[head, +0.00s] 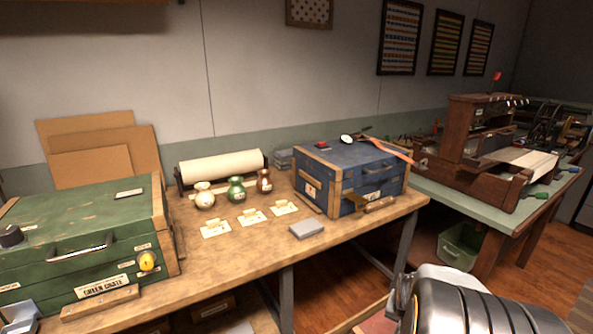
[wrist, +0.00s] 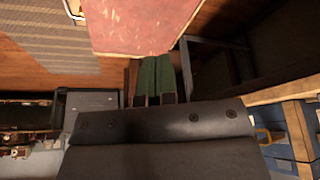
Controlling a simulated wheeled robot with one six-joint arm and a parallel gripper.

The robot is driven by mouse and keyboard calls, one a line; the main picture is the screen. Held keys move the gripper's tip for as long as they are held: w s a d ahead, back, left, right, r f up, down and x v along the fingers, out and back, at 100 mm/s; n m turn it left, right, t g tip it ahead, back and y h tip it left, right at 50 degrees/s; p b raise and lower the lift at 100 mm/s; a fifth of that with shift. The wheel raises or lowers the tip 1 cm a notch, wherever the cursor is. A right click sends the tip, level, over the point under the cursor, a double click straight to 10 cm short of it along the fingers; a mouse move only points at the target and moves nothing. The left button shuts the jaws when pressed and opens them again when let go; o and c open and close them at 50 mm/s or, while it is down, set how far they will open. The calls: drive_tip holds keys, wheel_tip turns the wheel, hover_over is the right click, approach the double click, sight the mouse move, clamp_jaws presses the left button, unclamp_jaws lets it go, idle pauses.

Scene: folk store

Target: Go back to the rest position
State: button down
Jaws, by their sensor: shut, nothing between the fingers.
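My gripper (wrist: 156,62) shows in the wrist view as two green fingers side by side above the dark wrist housing. They are shut, with nothing between them. Beyond the fingertips is a red, worn flat surface (wrist: 140,25), with wooden floor around it. In the head view, part of my arm fills the bottom right corner, in front of the workbench (head: 265,262). The fingers cannot be made out in the head view.
A green crate (head: 75,235) and a blue crate (head: 345,180) stand on the workbench. Between them are three small vases, such as the green vase (head: 236,189), paper cards and a grey block (head: 306,229). A second table (head: 470,204) carries wooden machinery at right.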

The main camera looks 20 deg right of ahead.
drive_tip(key=a+r+n+y+p, duration=0.3)
drive_tip(key=a+r+n+p, duration=0.7)
drive_tip(key=a+r, duration=1.2)
drive_tip(key=a+p, duration=0.1)
drive_tip(key=a, duration=0.1)
drive_tip(key=shift+w+a+r+n+t+y, duration=0.2)
drive_tip(key=shift+a+r+n+t+y, duration=0.1)
drive_tip(key=shift+t, duration=0.1)
drive_tip(key=shift+a, duration=0.15)
